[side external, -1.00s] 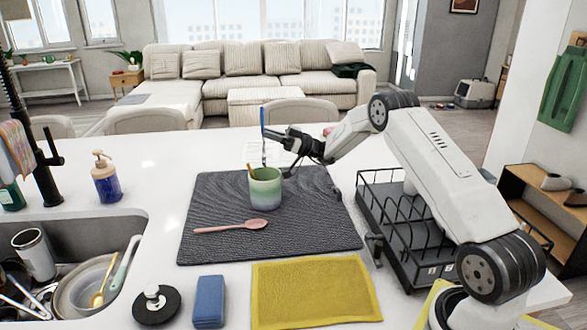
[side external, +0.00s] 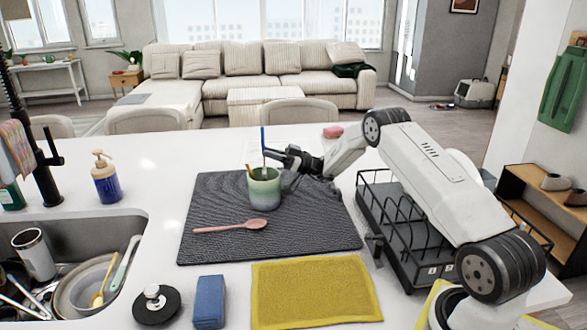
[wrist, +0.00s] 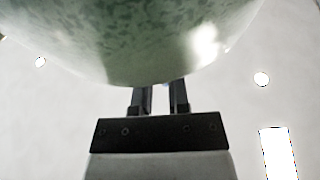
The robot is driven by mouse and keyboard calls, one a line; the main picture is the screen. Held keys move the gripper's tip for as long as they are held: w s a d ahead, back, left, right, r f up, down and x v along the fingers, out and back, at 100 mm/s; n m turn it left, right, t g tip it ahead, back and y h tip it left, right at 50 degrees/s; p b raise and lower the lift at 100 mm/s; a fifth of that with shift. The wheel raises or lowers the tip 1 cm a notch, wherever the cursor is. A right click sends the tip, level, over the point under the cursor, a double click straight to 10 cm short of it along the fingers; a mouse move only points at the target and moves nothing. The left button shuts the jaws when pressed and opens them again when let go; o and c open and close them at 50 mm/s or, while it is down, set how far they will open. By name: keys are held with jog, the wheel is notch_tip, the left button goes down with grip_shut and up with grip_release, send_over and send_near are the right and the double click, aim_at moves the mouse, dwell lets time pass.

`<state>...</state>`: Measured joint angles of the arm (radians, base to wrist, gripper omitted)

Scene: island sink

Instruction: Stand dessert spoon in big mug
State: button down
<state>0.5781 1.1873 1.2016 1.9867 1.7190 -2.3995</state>
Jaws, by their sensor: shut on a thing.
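A mug (side external: 264,192), pale green above and blue-grey below, stands upright on the dark mat. It is probably the large green rounded shape (wrist: 150,30) that fills the top of the wrist view. A yellowish stick (side external: 250,172) leans in the mug. My gripper (side external: 268,154) is just above the mug rim, shut on the blue-handled spoon (side external: 262,138), which stands nearly upright. The spoon's lower end reaches down into the mug opening and is hidden there. In the wrist view my fingers (wrist: 160,97) show below the green shape; their tips are hidden.
A pink spoon (side external: 230,226) lies on the mat (side external: 330,232) in front of the mug. A black wire rack (side external: 400,235) stands to the right. A yellow cloth (side external: 315,292), blue sponge (side external: 209,302) and black disc (side external: 156,304) lie in front; the sink (side external: 75,240) is left.

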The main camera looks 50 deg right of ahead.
jog(key=shift+f, duration=0.8)
jog(key=c, duration=0.5)
grip_release()
jog(key=shift+c, duration=0.2)
jog(key=shift+s+d+f, duration=0.1)
notch_tip(320, 180, up, 6)
jog(key=s+d, duration=0.1)
jog(key=shift+s+d, duration=0.4)
